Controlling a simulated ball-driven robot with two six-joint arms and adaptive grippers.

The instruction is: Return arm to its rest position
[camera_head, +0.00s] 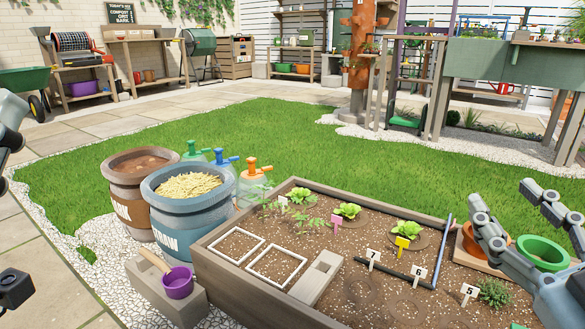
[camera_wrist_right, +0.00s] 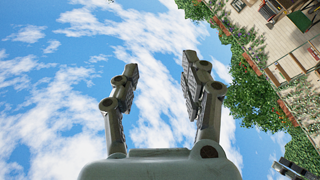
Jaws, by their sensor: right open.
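My right gripper (camera_head: 503,194) is raised at the right side of the head view, in front of the bed's right end. Its two grey jointed fingers are apart, with nothing between them. In the right wrist view the open fingers (camera_wrist_right: 160,68) stand against sky and cloud, so the gripper points upward. It partly covers a green pot (camera_head: 542,252) and a terracotta pot behind it. Only grey and dark pieces of my left arm (camera_head: 10,112) show at the left edge; its finger state is unclear.
A wooden planting bed (camera_head: 225,268) holds soil, seedlings and number tags. A blue-grey bucket (camera_head: 167,205) of straw-coloured material, a brown bucket (camera_head: 122,195) and spray bottles stand left of it. Lawn lies behind.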

